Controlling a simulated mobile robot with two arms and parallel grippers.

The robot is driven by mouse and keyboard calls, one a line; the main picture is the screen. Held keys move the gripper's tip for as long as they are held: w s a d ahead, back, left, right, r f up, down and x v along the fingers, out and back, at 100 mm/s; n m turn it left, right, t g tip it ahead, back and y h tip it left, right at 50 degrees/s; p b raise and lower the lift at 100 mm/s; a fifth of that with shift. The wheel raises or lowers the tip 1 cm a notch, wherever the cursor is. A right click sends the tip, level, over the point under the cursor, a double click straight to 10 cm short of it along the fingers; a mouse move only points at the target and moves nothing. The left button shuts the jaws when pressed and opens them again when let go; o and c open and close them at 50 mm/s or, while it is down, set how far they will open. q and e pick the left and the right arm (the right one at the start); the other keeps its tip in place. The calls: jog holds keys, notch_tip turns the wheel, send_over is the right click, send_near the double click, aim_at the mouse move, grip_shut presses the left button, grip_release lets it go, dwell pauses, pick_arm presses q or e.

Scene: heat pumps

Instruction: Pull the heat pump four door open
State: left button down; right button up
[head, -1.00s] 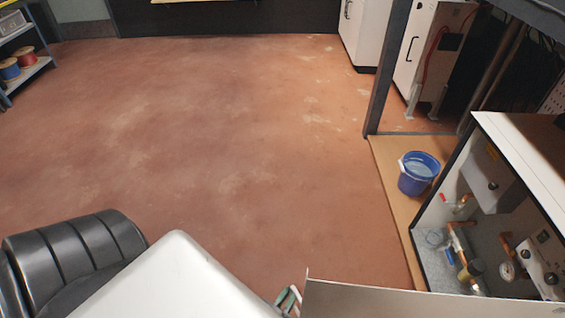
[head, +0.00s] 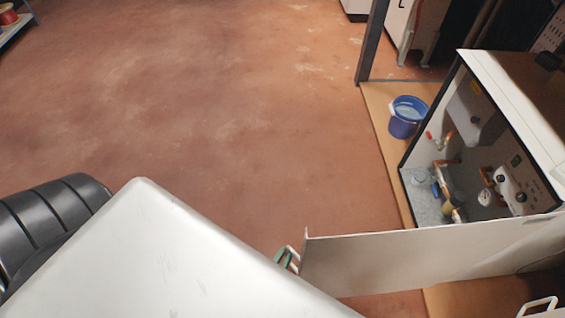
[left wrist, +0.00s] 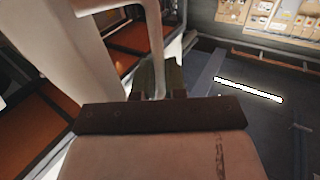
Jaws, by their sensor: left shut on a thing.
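The heat pump door (head: 400,258) is a pale flat panel standing open, sticking out to the left from the front of the white-topped cabinet (head: 505,85). Pipes, valves and a gauge show inside the cabinet. The door's white handle (head: 291,256) is at the door's free left edge. My left gripper (head: 283,259) shows only as a small greenish part at this handle, the rest hidden behind my white arm. In the left wrist view, the gripper (left wrist: 158,80) is shut on the pale handle bar (left wrist: 154,45). My right gripper is not in view.
A blue bucket (head: 406,117) stands on the tan floor strip beside the cabinet, near a dark post (head: 371,45). Another white handle (head: 538,307) shows at the bottom right. The reddish floor (head: 220,110) left of the door is clear. A shelf (head: 14,28) stands at the far left.

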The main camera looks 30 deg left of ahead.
pick_arm(q)
jog(key=shift+w+d, duration=0.15)
jog(key=shift+d, duration=0.35)
jog(key=c, duration=1.4)
grip_release()
jog(key=shift+h, duration=0.3)
jog(key=shift+c, duration=0.2)
jog(key=shift+w+d, duration=0.1)
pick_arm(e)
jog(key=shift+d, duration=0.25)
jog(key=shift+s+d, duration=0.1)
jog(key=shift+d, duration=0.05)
pick_arm(q)
jog(key=shift+s+a, duration=0.2)
jog(key=shift+a, duration=0.05)
jog(key=s, duration=1)
jog(key=shift+s+d, duration=0.25)
jog(key=shift+s, duration=0.05)
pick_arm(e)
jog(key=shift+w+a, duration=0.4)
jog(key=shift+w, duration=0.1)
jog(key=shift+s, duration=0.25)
